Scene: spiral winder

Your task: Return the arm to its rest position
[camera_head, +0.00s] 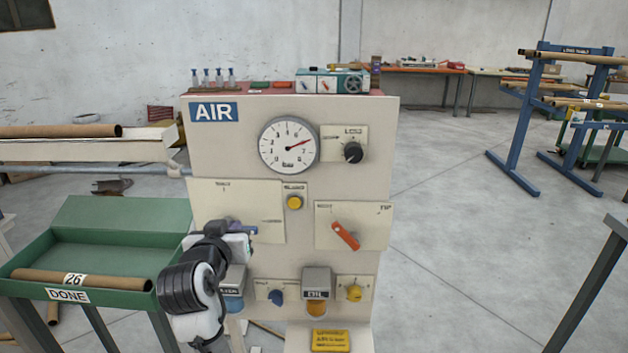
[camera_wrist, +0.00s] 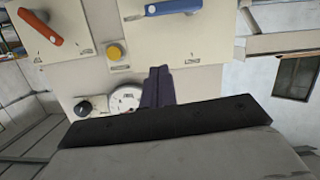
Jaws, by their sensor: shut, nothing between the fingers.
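My arm reaches up in front of the lower left of the AIR panel (camera_head: 360,115) in the head view. My gripper (camera_wrist: 157,85) shows in the wrist view as two dark fingers pressed together, with nothing between them. In the head view the wrist hides the gripper's tips and part of the left plate with the blue lever (camera_head: 249,230). In the wrist view the blue lever (camera_wrist: 173,7) is apart from the fingers. The orange lever (camera_wrist: 40,27), yellow button (camera_wrist: 116,51) and gauge (camera_wrist: 125,98) also show there, upside down.
A green DONE tray (camera_head: 125,212) with a cardboard tube (camera_head: 110,281) stands left of my arm. A bench with another tube (camera_head: 60,131) is behind it. A blue rack (camera_head: 524,120) stands far right. The floor right of the panel is mostly clear.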

